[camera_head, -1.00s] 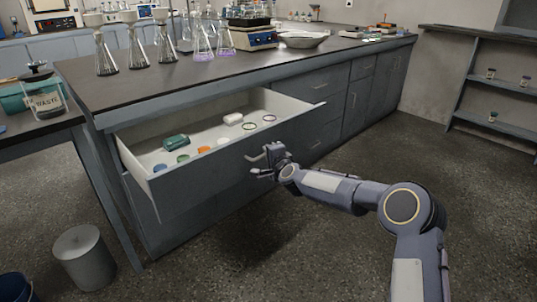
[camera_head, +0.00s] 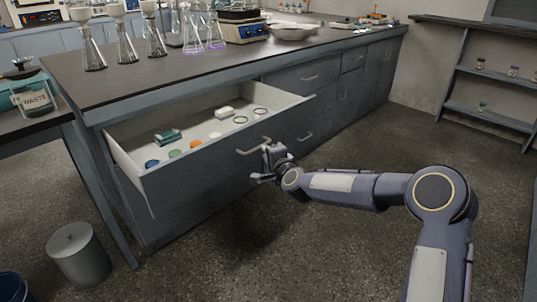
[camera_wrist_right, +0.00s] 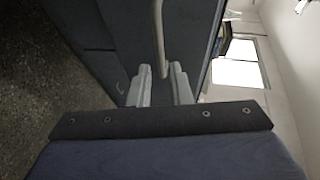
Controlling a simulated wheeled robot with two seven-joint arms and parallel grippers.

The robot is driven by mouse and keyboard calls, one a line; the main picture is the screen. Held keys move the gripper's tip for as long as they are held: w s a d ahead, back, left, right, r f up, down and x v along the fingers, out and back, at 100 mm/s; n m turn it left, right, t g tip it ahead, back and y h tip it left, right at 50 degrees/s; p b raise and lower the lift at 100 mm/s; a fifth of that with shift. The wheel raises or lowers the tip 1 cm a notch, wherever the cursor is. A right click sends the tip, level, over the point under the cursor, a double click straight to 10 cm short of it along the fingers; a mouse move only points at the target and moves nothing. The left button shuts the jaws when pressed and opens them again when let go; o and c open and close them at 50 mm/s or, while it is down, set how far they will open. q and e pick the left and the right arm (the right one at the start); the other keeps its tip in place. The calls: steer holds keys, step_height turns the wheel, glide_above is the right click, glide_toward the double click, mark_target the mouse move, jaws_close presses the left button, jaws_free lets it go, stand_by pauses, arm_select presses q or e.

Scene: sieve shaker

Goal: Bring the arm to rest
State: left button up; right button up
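My right gripper (camera_head: 266,165) is just in front of the open drawer (camera_head: 215,165), at the right end of its handle (camera_head: 252,147). In the right wrist view the two fingers (camera_wrist_right: 160,82) stand apart, with the end of the handle (camera_wrist_right: 158,35) seen between their tips. I cannot tell whether they touch it. The gripper holds nothing that I can see. My right arm (camera_head: 345,188) reaches in from the lower right, bent at the elbow. My left gripper is not in view.
The drawer holds a green box (camera_head: 167,137), a white block (camera_head: 224,112) and several coloured discs and rings. Glass flasks (camera_head: 125,48) and a balance (camera_head: 243,32) stand on the bench. A grey bin (camera_head: 79,257) is at the lower left. Floor right of the drawer is clear.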

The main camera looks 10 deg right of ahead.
steer(key=shift+s+d+r, duration=0.1)
steer(key=shift+s+d, duration=0.05)
steer(key=shift+s, duration=0.3)
steer(key=s+d+r+n+g, duration=0.3)
steer(key=s+n, duration=0.2)
steer(key=s, duration=0.6)
steer(key=s+d+r+n+g, duration=0.2)
steer(key=s+d+r+n, duration=0.15)
steer(key=s, duration=0.75)
steer(key=s+d+f+n+g, duration=0.1)
steer(key=s+f+g, duration=0.15)
steer(key=s, duration=0.65)
steer(key=s+d+f+n+g, duration=0.1)
steer(key=s+d+f+n, duration=0.15)
steer(key=s, duration=0.65)
steer(key=s+d+f+n+g, duration=0.1)
steer(key=s+f, duration=0.2)
steer(key=s, duration=0.6)
step_height(320, 180, up, 35)
steer(key=w+p, duration=0.1)
steer(key=p, duration=3.4)
steer(key=shift+a, duration=0.2)
